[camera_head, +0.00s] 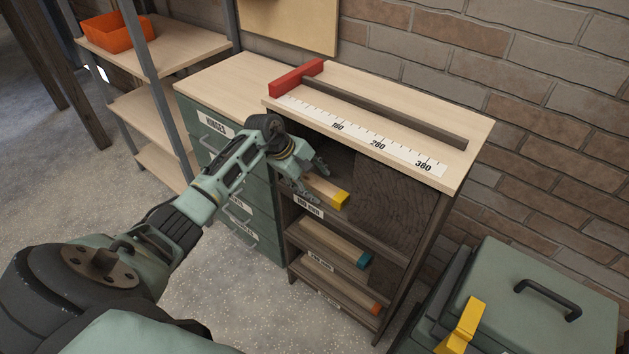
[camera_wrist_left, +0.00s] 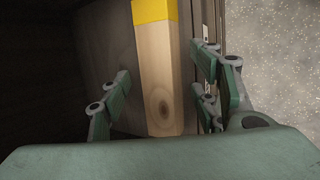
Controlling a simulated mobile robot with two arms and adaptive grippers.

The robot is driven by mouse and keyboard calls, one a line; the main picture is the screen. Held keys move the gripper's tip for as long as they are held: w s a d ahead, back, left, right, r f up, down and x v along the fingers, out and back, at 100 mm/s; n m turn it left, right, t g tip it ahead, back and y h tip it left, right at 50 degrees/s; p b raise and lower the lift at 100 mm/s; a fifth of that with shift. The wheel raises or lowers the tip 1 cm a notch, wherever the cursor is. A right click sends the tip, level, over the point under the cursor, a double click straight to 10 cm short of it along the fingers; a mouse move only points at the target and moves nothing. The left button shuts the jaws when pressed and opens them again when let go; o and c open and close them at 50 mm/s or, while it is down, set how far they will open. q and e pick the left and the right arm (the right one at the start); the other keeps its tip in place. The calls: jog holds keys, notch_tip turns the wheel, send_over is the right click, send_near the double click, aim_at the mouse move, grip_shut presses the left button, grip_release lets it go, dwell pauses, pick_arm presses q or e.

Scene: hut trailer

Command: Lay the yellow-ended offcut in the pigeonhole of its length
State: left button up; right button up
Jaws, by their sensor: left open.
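The yellow-ended offcut (camera_head: 328,190) is a pale wooden block with a yellow end. It lies in the top pigeonhole (camera_head: 397,239), its yellow end towards the right. My left gripper (camera_head: 312,182) is open at the front of that pigeonhole, by the offcut's left part. In the left wrist view the offcut (camera_wrist_left: 158,75) runs between the two spread fingers (camera_wrist_left: 160,95), with gaps at both sides. The label (camera_head: 308,205) under that pigeonhole is too small to read surely. My right gripper is not in view.
Lower pigeonholes hold a teal-ended offcut (camera_head: 340,246) and an orange-ended one (camera_head: 345,288). A measuring scale (camera_head: 362,136) with a red stop (camera_head: 296,78) and dark fence lies on top. Green drawers (camera_head: 205,150) stand left, a green case (camera_head: 540,300) right.

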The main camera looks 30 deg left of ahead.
pick_arm(q)
jog(key=v, duration=1.2)
